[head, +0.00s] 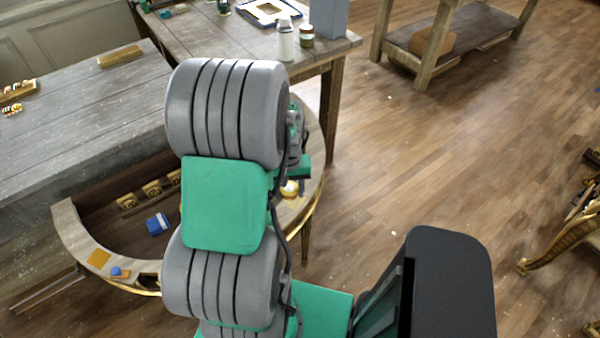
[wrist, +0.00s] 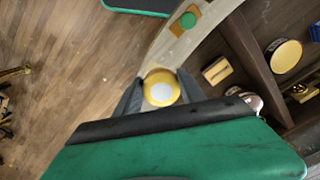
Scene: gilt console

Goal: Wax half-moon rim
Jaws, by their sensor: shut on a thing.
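My gripper (wrist: 159,82) is shut on a round yellow piece with a pale centre (wrist: 160,90), held between its two dark fingers in the wrist view. This piece also shows in the head view (head: 290,188), small beside my arm. The half-moon rim (wrist: 172,52) is a pale curved strip just beyond the fingers; I cannot tell whether the held piece touches it. In the head view the rim (head: 72,232) curves around an open compartmented body with a gilt outer edge. My arm hides its middle and most of the gripper.
A blue box (head: 157,224) sits inside the body. A green-topped round piece (wrist: 188,20) is on the rim ahead. A workbench (head: 330,50) with bottles stands behind; open floor lies right.

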